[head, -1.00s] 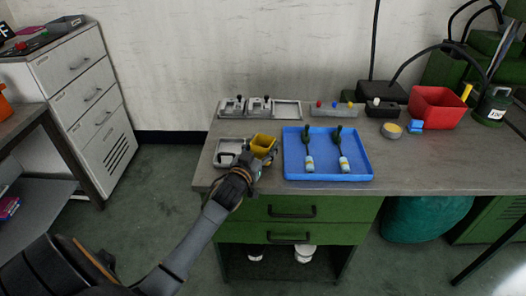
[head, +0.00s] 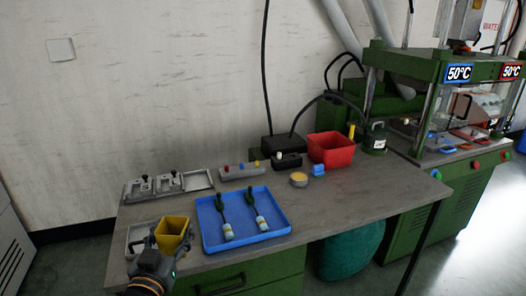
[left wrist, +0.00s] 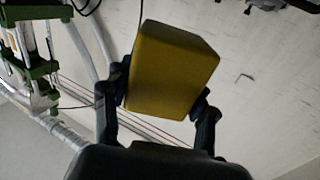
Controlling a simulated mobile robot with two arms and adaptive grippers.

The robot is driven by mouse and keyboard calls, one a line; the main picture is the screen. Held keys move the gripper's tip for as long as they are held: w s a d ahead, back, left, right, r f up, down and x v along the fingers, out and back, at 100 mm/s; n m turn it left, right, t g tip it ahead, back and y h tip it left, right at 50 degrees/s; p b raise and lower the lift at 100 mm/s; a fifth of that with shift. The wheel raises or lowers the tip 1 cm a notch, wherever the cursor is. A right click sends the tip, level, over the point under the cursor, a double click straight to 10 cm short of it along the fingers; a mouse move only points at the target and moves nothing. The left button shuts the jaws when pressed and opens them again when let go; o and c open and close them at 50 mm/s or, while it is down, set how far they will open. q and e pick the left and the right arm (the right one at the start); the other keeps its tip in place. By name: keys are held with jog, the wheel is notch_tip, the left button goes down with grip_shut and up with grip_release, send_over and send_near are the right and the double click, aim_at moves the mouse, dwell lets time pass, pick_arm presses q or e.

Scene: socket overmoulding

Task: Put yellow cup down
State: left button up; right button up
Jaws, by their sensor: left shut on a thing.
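The yellow cup (head: 172,233) is at the front left of the workbench (head: 330,207) in the head view, next to the blue tray. My left gripper (head: 157,250) is shut on it from the front left. In the left wrist view the yellow cup (left wrist: 170,72) sits between the two dark fingers (left wrist: 160,103), with wall behind it. A grey tray (head: 138,240) lies just left of the cup, partly hidden by cup and gripper. I cannot tell whether the cup's base touches anything. My right gripper is not in view.
The blue tray (head: 207,238) holds two green-handled tools close right of the cup. Grey mould plates (head: 168,184) lie behind. A red bin (head: 330,148) and small items stand at the back right. The bench's right front is clear. A green press (head: 420,70) stands far right.

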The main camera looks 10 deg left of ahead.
pick_arm(q)
jog(key=s+d+f+m+h+p, duration=0.1)
jog(key=s+d+f, duration=0.4)
jog(key=s+d, duration=0.6)
jog(key=shift+s+d+m+h+p, duration=0.2)
jog(key=shift+s+m+h+p, duration=0.2)
jog(key=shift+s+h, duration=0.45)
jog(key=shift+w+f, duration=0.1)
